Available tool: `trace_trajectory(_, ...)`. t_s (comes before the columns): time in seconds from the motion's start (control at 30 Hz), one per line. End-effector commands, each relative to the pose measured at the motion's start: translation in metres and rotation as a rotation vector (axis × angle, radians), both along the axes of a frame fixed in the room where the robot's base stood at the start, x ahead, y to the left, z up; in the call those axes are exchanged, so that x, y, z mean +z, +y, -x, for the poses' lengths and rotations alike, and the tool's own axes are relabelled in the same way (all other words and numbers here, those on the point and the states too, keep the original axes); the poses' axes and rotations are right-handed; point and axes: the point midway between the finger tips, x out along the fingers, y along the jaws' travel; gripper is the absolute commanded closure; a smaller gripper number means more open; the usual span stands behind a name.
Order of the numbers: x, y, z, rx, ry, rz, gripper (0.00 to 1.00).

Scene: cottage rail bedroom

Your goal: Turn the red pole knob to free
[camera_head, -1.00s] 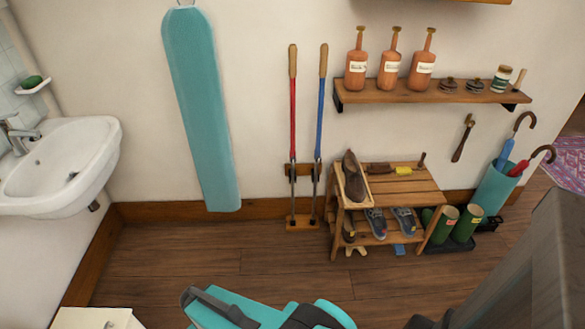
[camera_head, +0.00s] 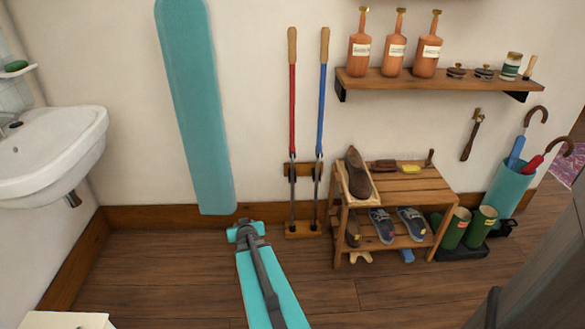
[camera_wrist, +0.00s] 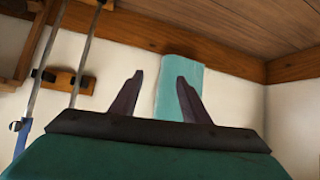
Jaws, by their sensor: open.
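The red pole (camera_head: 292,105) stands upright against the wall, with a wooden top grip and a grey lower shaft. A small dark collar (camera_head: 292,157) sits where red meets grey; its knob is too small to read. In the wrist view, which is upside down, a grey shaft (camera_wrist: 86,52) beside the wooden bracket (camera_wrist: 66,82) appears to be this pole's; its red part is hidden. My gripper (camera_wrist: 159,76) is open and empty, with its fingers over the teal ironing board's end, apart from the poles. My arm ends left of the poles in the head view.
A blue pole (camera_head: 322,105) stands close to the red one's right. The teal ironing board (camera_head: 197,110) hangs at the left. A wooden shoe rack (camera_head: 405,184) stands right of the poles, below a bottle shelf (camera_head: 420,80). Floor in front is open.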

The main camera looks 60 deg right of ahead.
Motion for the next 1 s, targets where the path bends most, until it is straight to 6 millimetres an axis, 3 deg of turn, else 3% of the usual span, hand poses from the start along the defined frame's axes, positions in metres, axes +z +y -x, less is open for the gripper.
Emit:
trace_trajectory(0.03, 0.003, -0.025, 0.004, -0.026, -0.044, 0.037, 0.58)
trace_trajectory(0.2, 0.041, -0.096, 0.024, -0.098, -0.188, 0.166, 0.58)
trace_trajectory(0.4, 0.091, -0.166, 0.061, -0.166, -0.336, 0.324, 0.58)
trace_trajectory(0.5, 0.113, -0.189, 0.079, -0.189, -0.39, 0.388, 0.58)
trace_trajectory(0.7, 0.138, -0.209, 0.099, -0.209, -0.445, 0.457, 0.58)
trace_trajectory(1.0, 0.142, -0.211, 0.101, -0.209, -0.45, 0.466, 0.58)
